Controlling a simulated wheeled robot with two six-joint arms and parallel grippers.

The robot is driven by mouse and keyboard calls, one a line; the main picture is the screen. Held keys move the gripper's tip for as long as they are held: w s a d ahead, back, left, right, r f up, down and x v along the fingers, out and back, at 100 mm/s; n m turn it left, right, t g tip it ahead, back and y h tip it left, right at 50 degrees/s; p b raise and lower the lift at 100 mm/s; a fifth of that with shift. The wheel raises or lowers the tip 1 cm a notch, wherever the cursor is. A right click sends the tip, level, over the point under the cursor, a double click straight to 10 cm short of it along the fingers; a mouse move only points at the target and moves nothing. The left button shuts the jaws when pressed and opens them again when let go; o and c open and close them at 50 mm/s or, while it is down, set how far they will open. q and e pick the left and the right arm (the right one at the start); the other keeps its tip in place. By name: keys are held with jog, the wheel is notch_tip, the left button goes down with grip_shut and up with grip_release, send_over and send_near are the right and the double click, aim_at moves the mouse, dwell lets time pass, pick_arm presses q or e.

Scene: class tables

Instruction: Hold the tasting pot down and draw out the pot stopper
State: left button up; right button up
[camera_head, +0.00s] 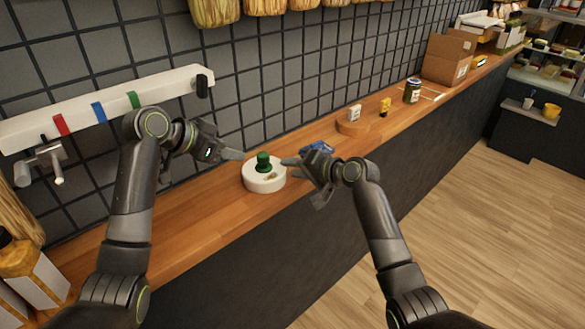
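The tasting pot (263,180) is a low, round white pot standing upright on the wooden counter. The green pot stopper (264,160) stands up from its top. My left gripper (203,168) is to the left of the pot, its fingers spread, with one fingertip reaching toward the stopper. My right gripper (301,184) is just right of the pot, fingers spread and empty, with one fingertip close to the pot's right side. I cannot tell whether that fingertip touches it.
A blue object (317,147) lies behind my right gripper. Farther right on the counter (215,210) are a round wooden board (352,128) with small items, a dark jar (412,91) and a cardboard box (447,60). A white rail (100,105) runs along the tiled wall.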

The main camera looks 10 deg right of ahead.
jog(key=shift+w+a+f, duration=0.15)
jog(key=shift+w+a, duration=0.1)
jog(key=shift+a, duration=0.05)
